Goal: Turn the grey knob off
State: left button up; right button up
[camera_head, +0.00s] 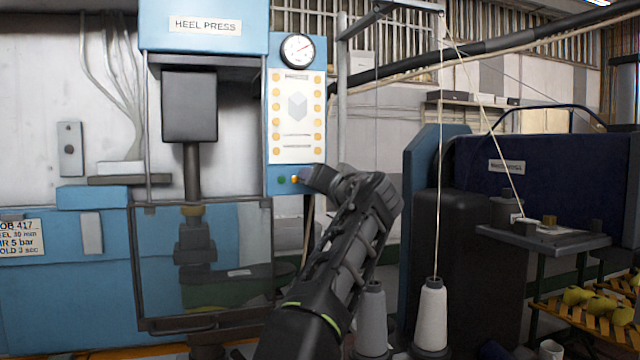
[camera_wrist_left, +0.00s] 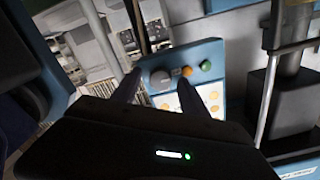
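The grey knob (camera_wrist_left: 160,79) sits on the blue-edged control panel (camera_wrist_left: 212,50), beside an orange button (camera_wrist_left: 187,71) and a green button (camera_wrist_left: 205,66) in the left wrist view. My left gripper (camera_wrist_left: 158,84) is open, its two dark fingers apart, with the knob showing between the fingertips. I cannot tell whether the fingers touch it. In the head view my left gripper (camera_head: 314,180) is at the lower right corner of the panel (camera_head: 297,110) and hides the knob. The green button (camera_head: 281,180) and orange button (camera_head: 295,179) show just left of it. My right gripper is not in view.
The heel press (camera_head: 204,27) stands left of the panel, with a clear guard (camera_head: 160,270) below. A gauge (camera_head: 298,50) tops the panel. Thread cones (camera_head: 431,315) and a dark blue machine (camera_head: 560,170) stand to the right.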

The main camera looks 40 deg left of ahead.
pick_arm(q)
jog(key=b+v, duration=0.4)
jog(key=v, duration=0.3)
jog(key=shift+s+d, duration=0.25)
jog(key=shift+d, duration=0.1)
dwell(0.4)
